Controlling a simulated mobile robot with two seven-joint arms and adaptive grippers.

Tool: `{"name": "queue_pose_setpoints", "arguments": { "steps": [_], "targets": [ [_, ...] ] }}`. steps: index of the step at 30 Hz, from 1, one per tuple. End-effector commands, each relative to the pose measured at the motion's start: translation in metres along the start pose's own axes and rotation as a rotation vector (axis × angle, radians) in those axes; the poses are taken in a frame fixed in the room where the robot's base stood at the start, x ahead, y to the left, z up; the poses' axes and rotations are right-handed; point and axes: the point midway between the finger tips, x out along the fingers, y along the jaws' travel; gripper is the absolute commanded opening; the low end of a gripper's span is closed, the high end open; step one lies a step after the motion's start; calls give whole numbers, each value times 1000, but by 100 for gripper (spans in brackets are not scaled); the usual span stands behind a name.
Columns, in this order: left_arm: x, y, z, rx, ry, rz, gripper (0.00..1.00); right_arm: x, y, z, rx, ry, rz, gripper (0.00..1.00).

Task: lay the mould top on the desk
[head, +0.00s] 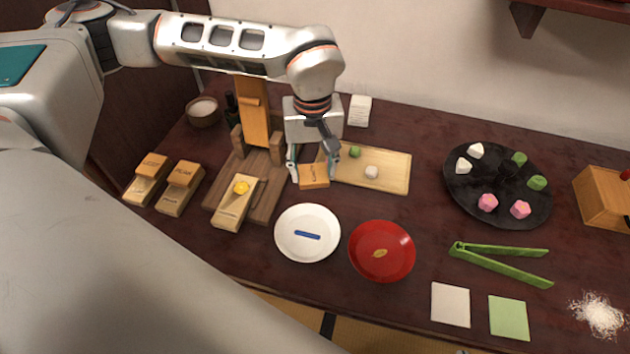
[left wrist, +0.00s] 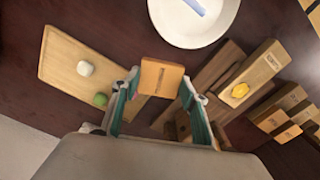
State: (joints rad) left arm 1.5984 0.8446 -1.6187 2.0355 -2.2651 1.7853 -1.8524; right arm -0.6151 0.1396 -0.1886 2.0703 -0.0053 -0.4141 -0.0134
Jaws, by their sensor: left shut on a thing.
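The mould top (head: 314,177), a small orange-brown wooden block with a dark mark, is between the fingertips of my left gripper (head: 313,168). The gripper is shut on it. It also shows in the left wrist view (left wrist: 160,78), gripped at its two sides. It is beside the left end of the wooden tray; I cannot tell whether it touches the dark desk (head: 420,125). The pale lower mould (head: 232,208) with a yellow sweet (head: 241,187) on it lies on a brown wooden stand (head: 266,203). My right gripper is not in view.
The wooden tray (head: 395,172) holds a green and a white piece. A white plate (head: 290,247) with a blue strip and a red plate (head: 382,268) stand in front. Two more moulds (head: 145,187) (head: 174,203) lie left. A black plate (head: 470,195) and green tongs (head: 500,265) are right.

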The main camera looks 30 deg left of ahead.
Motion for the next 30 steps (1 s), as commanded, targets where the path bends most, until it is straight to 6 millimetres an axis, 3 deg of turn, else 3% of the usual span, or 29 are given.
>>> {"name": "queue_pose_setpoints", "arguments": {
  "steps": [5, 13, 19, 26, 27, 28, 30],
  "targets": [
    [10, 0, 0, -1, -1, -1, 26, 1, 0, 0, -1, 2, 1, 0],
    [47, 0, 1, 0, -3, -3, 26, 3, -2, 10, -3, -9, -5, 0],
    [47, 0, 0, 0, 1, 1, 26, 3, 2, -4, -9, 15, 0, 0],
    [51, 0, 0, 0, 1, 1, 26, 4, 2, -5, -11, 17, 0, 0],
    [50, 0, 0, 0, 1, 1, 54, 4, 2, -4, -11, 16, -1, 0],
    [50, 0, 0, 0, 1, 1, 60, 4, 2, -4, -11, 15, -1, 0],
    [50, 0, 0, 0, 1, 1, 60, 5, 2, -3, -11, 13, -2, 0]
  ]
}}
